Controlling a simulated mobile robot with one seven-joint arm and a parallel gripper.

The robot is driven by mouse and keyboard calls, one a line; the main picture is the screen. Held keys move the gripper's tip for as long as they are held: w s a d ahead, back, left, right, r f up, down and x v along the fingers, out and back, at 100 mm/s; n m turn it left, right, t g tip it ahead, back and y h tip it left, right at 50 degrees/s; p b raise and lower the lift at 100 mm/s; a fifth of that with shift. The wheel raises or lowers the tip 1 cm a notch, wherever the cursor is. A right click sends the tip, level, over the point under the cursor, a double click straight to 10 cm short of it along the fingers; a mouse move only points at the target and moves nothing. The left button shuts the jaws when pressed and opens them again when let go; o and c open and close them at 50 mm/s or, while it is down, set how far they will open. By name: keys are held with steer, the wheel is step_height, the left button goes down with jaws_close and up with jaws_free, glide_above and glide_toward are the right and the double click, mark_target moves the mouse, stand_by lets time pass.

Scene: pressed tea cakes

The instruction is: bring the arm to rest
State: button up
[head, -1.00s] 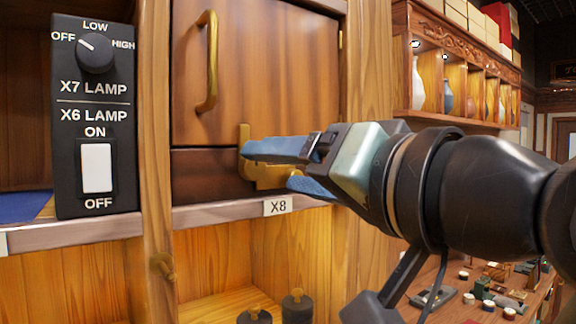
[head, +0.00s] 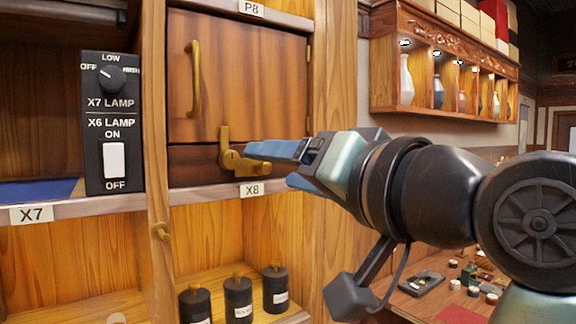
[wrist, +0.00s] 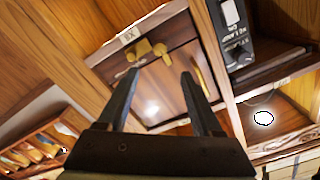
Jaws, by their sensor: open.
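My gripper (head: 272,166) is open and empty, with two blue fingers, held in front of the cabinet section labelled X8. The brass latch (head: 236,160) sits just left of my fingertips in the head view, at the lower edge of the wooden door (head: 240,80). In the wrist view my gripper (wrist: 160,80) points at the door, and the latch (wrist: 152,48) shows between and beyond the fingers. A gap seems to lie between fingers and latch. The door is shut and has a brass handle (head: 195,78).
A black lamp switch panel (head: 112,125) stands left of the door. Below the X8 shelf edge are several black canisters (head: 238,297). A wall shelf with vases (head: 440,75) hangs at the right. A table with small items (head: 425,282) stands below it.

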steer(key=shift+f, duration=0.1)
steer(key=s+d+f+t+h+b, duration=0.1)
steer(key=s+f+t+h+b, duration=0.2)
steer(key=s+t+h+b, duration=0.4)
steer(key=s+t+h, duration=0.3)
steer(key=s+t, duration=0.2)
steer(key=shift+d+t+h, duration=0.25)
steer(key=shift+t+h, duration=0.05)
steer(key=shift+s, duration=0.15)
